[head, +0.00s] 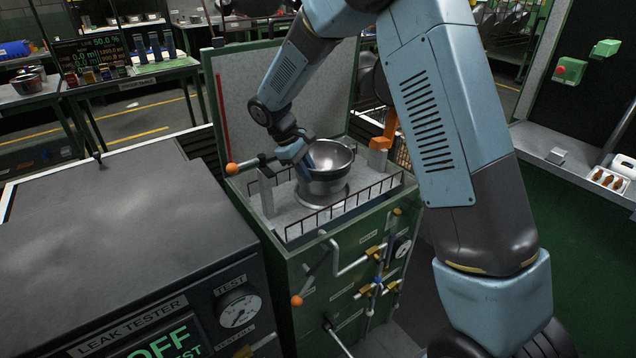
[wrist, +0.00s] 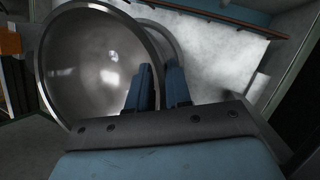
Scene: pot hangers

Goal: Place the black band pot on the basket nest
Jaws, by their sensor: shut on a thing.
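The pot (head: 332,182) is a shiny metal bowl with a darker band round its side; it stands roughly upright over the railed bench top of a green machine. My gripper (head: 304,160) is shut on its left rim. In the wrist view, the fingers (wrist: 160,88) pinch the wall of the pot (wrist: 95,60), one inside and one outside. A pale round seat (head: 322,196) shows under the pot; it may be the basket nest, and I cannot tell whether the pot touches it. Its ring (wrist: 172,42) shows partly behind the pot in the wrist view.
Low wire rails (head: 345,208) edge the bench top, with a grey post (head: 265,192) at left and an orange block (head: 378,153) behind at right. A grey back panel (head: 265,90) rises behind. A dark leak tester (head: 110,230) stands at left. Valves and pipes line the machine's front.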

